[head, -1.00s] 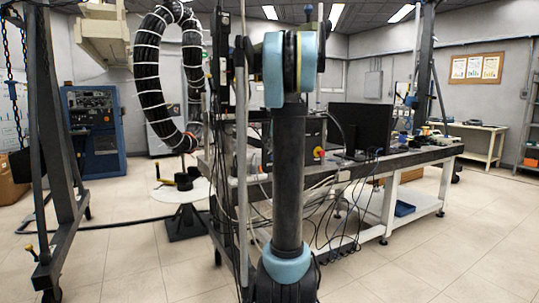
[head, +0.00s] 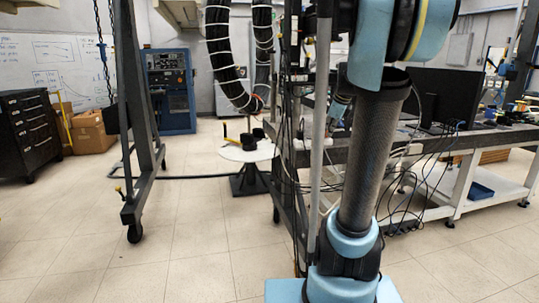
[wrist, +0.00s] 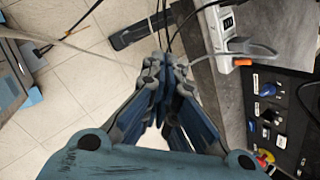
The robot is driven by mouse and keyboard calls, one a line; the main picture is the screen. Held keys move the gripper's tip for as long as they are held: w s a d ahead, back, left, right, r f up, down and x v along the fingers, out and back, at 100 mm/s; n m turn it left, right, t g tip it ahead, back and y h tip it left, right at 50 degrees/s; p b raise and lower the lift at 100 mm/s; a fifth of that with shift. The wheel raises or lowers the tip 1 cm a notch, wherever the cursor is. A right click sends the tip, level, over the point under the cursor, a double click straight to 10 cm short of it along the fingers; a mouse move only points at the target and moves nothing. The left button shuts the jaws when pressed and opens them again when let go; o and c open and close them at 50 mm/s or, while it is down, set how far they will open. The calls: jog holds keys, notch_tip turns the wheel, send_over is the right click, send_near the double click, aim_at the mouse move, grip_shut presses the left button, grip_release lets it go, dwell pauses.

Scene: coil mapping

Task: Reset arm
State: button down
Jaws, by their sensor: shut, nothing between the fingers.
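My arm stands in front of the head view, a dark tube between light-blue joints. Its upper joint is cut off by the top edge. My gripper (wrist: 167,62) shows in the wrist view with its blue-grey fingers drawn together at the tips and nothing between them. It points toward the side of the workbench (head: 505,137), over or near cables and a white power strip (wrist: 228,45). How far the fingertips are from these I cannot tell. In the head view the gripper is not clearly seen behind my arm.
A control panel (wrist: 283,115) with knobs lies right of the gripper in the wrist view. A round white table (head: 247,151) and a dark metal frame (head: 138,130) stand left of my arm. Cables hang under the bench. The floor (head: 130,265) at front left is clear.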

jog(key=s+a+f+n+g, duration=0.1)
jog(key=s+f+n, duration=0.6)
jog(key=s, duration=0.3)
jog(key=s+a+f+n+g+h, duration=0.1)
jog(key=s+a+f+n, duration=0.1)
jog(key=s+f+n, duration=0.5)
jog(key=s+a+f+n+g, duration=0.1)
jog(key=s+f+n, duration=0.6)
jog(key=s, duration=0.8)
jog(key=shift+a+f+n+g+h, duration=0.15)
jog(key=shift+a+n+g+h, duration=0.2)
jog(key=shift+a+n, duration=0.35)
jog(key=shift+w+f, duration=0.2)
jog(key=shift+w, duration=0.2)
jog(key=shift+s, duration=0.1)
